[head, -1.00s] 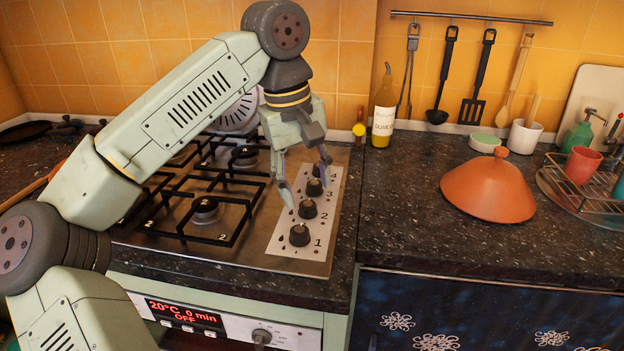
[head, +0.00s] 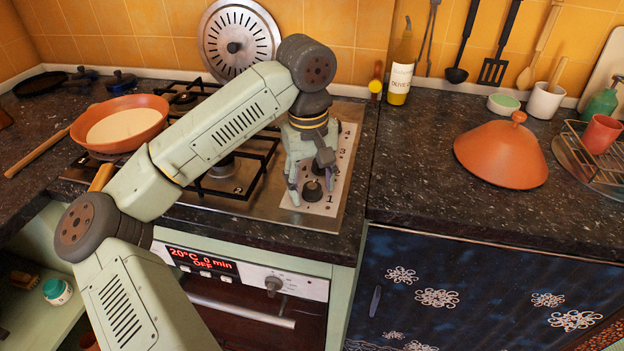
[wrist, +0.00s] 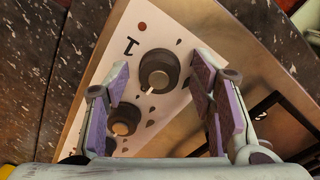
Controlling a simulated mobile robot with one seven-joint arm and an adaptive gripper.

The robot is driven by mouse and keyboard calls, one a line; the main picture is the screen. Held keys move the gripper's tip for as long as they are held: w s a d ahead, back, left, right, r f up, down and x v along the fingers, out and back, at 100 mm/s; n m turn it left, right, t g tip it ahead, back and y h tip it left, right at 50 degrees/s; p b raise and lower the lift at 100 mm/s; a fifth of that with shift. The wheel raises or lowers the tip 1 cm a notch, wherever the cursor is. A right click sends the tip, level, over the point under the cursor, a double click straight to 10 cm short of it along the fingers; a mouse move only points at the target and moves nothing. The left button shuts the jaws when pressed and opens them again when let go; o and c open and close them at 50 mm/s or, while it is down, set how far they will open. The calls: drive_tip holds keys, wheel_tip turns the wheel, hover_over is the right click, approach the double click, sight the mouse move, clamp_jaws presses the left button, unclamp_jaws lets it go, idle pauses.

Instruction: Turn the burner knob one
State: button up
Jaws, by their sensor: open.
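Burner knob one (head: 311,190) is a round black knob on the white panel at the front right of the stove. In the wrist view, knob one (wrist: 159,71) shows a pale pointer mark, with a printed "1" to its left. My gripper (head: 312,184) is open and points down over knob one. In the wrist view its purple-padded fingers (wrist: 158,66) stand apart on either side of the knob, with gaps on both sides. I cannot tell how far the fingertips reach down beside it. A second knob (wrist: 125,118) shows near the left finger; the other knobs are partly hidden by my gripper.
An orange pan (head: 121,125) sits on the left of the stove, its handle pointing to the front left. A black grate (head: 235,180) lies left of the panel. An oil bottle (head: 401,70) and an orange lid (head: 500,155) stand on the right counter.

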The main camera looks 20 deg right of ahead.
drive_tip(key=shift+c, duration=0.3)
drive_tip(key=c, duration=1.1)
